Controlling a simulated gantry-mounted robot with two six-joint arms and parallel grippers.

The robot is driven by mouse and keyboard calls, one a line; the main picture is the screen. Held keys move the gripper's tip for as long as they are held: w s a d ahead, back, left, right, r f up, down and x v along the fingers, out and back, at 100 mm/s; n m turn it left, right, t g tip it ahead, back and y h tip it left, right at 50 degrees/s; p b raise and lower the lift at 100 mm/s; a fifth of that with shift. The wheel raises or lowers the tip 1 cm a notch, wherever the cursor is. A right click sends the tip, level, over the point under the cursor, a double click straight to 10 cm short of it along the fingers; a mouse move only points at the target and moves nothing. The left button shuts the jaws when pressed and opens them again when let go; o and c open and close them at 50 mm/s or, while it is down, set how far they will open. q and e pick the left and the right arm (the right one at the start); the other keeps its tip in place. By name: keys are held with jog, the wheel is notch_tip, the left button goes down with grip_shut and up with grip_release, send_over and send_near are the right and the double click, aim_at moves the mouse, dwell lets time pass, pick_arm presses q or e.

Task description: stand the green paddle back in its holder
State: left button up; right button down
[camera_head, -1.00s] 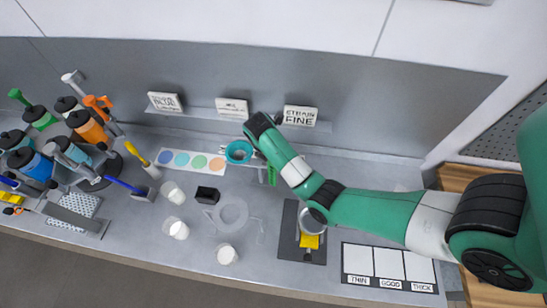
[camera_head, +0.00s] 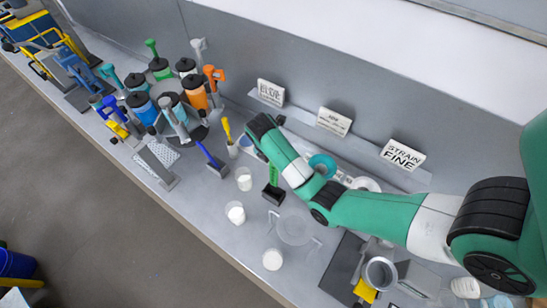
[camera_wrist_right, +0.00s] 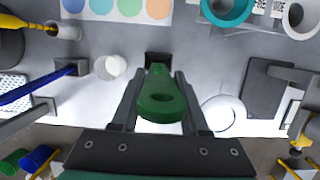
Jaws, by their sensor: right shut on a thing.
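The green paddle (camera_head: 273,177) is held upright by my right gripper (camera_wrist_right: 158,112). In the right wrist view, the paddle's rounded green end with a hole (camera_wrist_right: 162,102) is between the two fingers, which are shut on it. The small black holder (camera_head: 272,194) stands on the bench directly under the paddle. It also shows in the right wrist view (camera_wrist_right: 158,58), just beyond the fingertips. The paddle's lower end meets the holder's top in the picture; I cannot tell whether it is inside. My left gripper is not in view.
A blue-handled paddle stands in another black holder (camera_head: 217,169) to the left. White cups (camera_head: 244,179) stand close by, and a pale ring (camera_head: 296,228) lies to the right. A teal cup (camera_head: 322,164) is behind. Drums (camera_head: 195,92) crowd the left.

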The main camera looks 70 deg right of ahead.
aim_at(273, 172)
jog(key=shift+f+b, duration=5.35)
jog(key=shift+f, duration=0.2)
jog(key=shift+c, duration=1.7)
grip_release()
jog(key=shift+r, duration=0.1)
jog(key=p+v, duration=1)
jog(key=v, duration=0.1)
jog(key=shift+r+p, duration=0.25)
jog(key=shift+p, duration=0.15)
jog(key=shift+a, duration=0.1)
